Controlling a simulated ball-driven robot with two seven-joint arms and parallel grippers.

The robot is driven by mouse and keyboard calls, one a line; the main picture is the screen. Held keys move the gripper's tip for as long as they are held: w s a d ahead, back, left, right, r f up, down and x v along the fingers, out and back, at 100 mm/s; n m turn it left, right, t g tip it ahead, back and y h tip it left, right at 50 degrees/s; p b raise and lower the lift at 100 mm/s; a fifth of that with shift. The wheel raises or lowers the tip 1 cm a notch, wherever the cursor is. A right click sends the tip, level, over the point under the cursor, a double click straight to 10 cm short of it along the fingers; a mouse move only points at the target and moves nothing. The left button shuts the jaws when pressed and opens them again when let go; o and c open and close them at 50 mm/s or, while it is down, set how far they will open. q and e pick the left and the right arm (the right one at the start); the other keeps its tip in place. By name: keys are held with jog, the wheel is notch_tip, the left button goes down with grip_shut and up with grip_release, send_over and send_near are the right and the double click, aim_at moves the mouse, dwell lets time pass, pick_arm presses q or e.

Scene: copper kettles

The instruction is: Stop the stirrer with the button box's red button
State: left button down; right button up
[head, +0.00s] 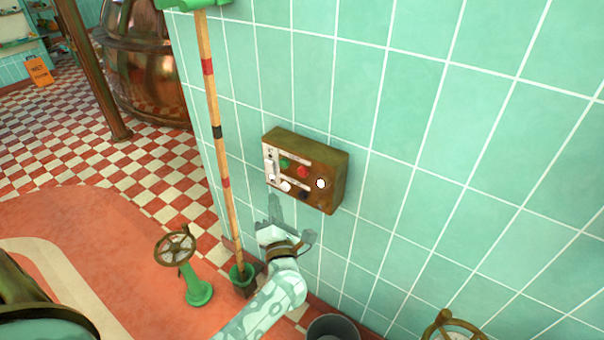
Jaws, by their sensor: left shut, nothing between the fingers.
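The button box (335,173) is a brown, worn box fixed to the green tiled wall. Its front carries a red button (303,172), a green button (284,163) to the left of it, white and dark controls below, and a bright white round spot at the right. A pale lever or switch sits at the box's left end. My left gripper (275,203) is shut and empty, just below the box's lower left edge and apart from the red button in the picture. The red button is unobstructed. The stirrer cannot be made out. My right gripper is out of view.
A green valve with a brass handwheel (175,247) stands on the floor. A grey bucket (335,326) is below. A copper kettle (150,75) stands behind. The wall right of the box is clear.

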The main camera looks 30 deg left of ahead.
aim_at(303, 172)
pick_arm(q)
jog(key=w+b, duration=0.3)
jog(key=w, duration=0.5)
jog(key=shift+w+d+b, duration=0.2)
jog(key=shift+d+b, duration=0.15)
jog(key=shift+b, duration=0.05)
dwell(0.4)
dwell(1.2)
jog(key=shift+w, duration=0.15)
jog(key=shift+w, duration=0.25)
